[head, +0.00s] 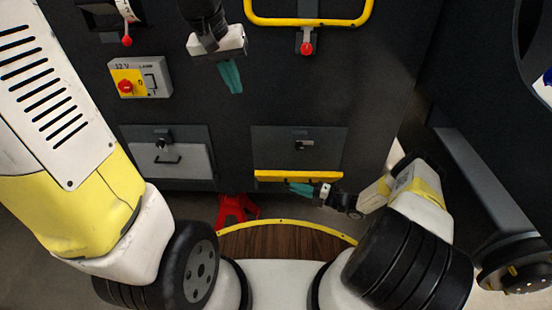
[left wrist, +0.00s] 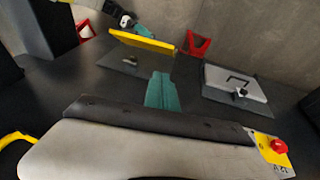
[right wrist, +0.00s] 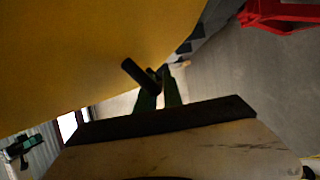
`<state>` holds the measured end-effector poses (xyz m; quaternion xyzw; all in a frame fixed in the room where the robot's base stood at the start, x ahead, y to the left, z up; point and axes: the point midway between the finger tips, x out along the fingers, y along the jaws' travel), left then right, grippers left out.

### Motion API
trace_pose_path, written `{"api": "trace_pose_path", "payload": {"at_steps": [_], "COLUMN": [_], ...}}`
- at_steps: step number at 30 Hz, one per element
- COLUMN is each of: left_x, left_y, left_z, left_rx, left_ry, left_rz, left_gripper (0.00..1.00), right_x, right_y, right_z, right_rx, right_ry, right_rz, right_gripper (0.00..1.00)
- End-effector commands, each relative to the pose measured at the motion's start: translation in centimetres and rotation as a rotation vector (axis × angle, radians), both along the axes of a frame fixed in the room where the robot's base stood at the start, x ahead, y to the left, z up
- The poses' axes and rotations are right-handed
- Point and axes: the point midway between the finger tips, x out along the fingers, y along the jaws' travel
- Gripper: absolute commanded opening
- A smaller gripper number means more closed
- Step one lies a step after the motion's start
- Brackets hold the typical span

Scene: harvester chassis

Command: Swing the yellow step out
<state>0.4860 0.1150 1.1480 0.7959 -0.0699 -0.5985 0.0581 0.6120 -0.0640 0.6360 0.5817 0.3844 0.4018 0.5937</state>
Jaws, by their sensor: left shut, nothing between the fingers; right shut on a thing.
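The yellow step (head: 298,177) sits low on the dark chassis wall, under a grey panel. It shows as a yellow ledge in the left wrist view (left wrist: 145,40) and fills the upper left of the right wrist view (right wrist: 110,50). My right gripper (head: 303,189) is at its front edge, shut on a short dark peg (right wrist: 140,76) beside the yellow surface; the fingers partly hide how the peg joins the step. My left gripper (head: 232,77) is shut and empty, higher up in front of the wall; its teal fingers show in the left wrist view (left wrist: 161,91).
A grey hatch with a black handle (head: 168,160) is left of the step. A switch box with a red knob (head: 140,78) is above it. A yellow rail (head: 308,23) and red-tipped lever (head: 307,47) are higher. A red object (head: 237,208) stands on the floor below.

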Motion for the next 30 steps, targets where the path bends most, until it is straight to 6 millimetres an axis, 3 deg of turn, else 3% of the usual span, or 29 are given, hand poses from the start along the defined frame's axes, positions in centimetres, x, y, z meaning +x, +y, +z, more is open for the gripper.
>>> {"api": "trace_pose_path", "payload": {"at_steps": [3, 8, 15, 24, 30], "left_x": [3.4, 7.5, 12.4, 15.9, 16.5], "left_y": [-1.1, -2.6, -5.0, -7.9, -9.0], "left_z": [-2.5, -6.3, -13.7, -24.3, -28.7], "left_rx": [0.014, 0.036, 0.08, 0.147, 0.176], "left_ry": [0.063, 0.134, 0.238, 0.348, 0.387], "left_rz": [0.001, 0.006, 0.009, 0.009, 0.006], "left_gripper": [0.0, 0.0, 0.0, 0.0, 0.0], "right_x": [0.2, 0.2, 0.3, 0.3, 0.3], "right_y": [-0.2, -0.2, -0.2, -0.2, -0.2], "right_z": [0.1, 0.2, 0.2, 0.2, 0.2], "right_rx": [0.0, 0.0, 0.0, 0.001, 0.001], "right_ry": [-0.003, -0.004, -0.004, -0.004, -0.004], "right_rz": [-0.004, -0.004, -0.005, -0.006, -0.007], "right_gripper": [0.0, 0.0, 0.0, 0.0, 0.0]}}
